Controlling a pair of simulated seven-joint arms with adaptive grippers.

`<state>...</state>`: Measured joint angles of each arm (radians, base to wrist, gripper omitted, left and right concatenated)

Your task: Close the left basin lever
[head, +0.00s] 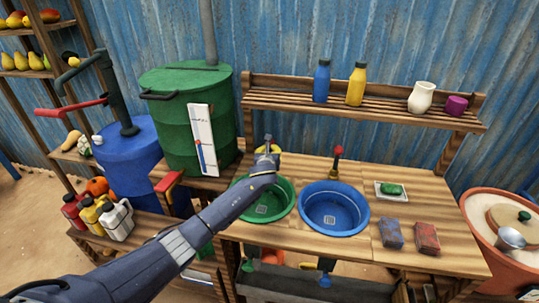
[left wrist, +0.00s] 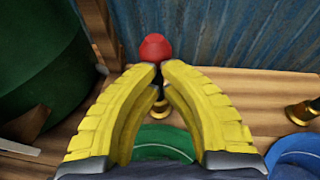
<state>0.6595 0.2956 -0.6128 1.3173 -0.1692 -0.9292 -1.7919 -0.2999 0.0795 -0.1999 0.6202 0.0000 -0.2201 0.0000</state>
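The left basin (head: 283,212) is green and set in the wooden counter; my left arm covers part of it. Its tap stands behind it. In the left wrist view the tap's red lever knob (left wrist: 152,47) shows just beyond my fingertips, with the brass base (left wrist: 161,106) between the fingers. In the head view my gripper hides this lever. My left gripper (head: 266,147) has yellow fingers whose tips (left wrist: 159,70) come together right at the lever, with nothing clearly held. Whether they touch the lever is unclear. My right gripper is out of view.
The blue basin (head: 334,209) and its red-topped tap (head: 337,152) are to the right. A green barrel (head: 184,112) stands close on the left. A shelf (head: 330,106) with bottles is behind. The counter's right side holds a soap dish (head: 378,186) and two blocks (head: 427,236).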

